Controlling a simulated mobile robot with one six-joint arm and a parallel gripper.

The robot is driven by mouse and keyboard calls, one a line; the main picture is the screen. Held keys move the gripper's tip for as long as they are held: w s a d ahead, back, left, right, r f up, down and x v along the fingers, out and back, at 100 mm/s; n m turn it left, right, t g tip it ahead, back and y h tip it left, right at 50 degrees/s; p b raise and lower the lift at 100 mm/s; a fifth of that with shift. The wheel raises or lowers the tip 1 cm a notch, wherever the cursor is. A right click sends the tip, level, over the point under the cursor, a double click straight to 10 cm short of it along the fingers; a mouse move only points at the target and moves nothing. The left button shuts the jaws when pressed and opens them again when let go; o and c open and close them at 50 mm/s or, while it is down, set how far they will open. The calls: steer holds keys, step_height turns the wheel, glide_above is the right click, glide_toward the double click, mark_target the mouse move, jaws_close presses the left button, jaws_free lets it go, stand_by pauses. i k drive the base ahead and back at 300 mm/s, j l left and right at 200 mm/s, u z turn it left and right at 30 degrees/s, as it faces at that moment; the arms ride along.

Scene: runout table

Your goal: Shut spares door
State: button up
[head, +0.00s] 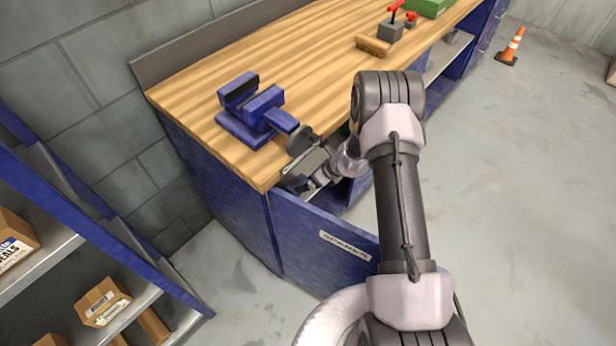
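The spares door (305,240) is a blue panel with a white label that seems to read SPARES. It stands open, swung out from the front of the blue workbench (215,195), with its hinge side towards the left corner. The cabinet opening behind it is partly visible and dark. My arm reaches over the door from the lower right. My gripper (306,186) is near the top of the door, by the bench's front edge. It is small and partly hidden by my wrist, so I cannot tell whether it touches the door or whether its fingers are apart.
A blue vise (255,108) sits on the wooden bench top. Further back are a grey block with a red lever (391,27) and a green case (428,6). A blue shelf rack (85,225) with cardboard boxes stands at left. An orange cone (511,48) stands on open floor at right.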

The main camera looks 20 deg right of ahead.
mark_target(326, 254)
steer(key=k+l, duration=0.85)
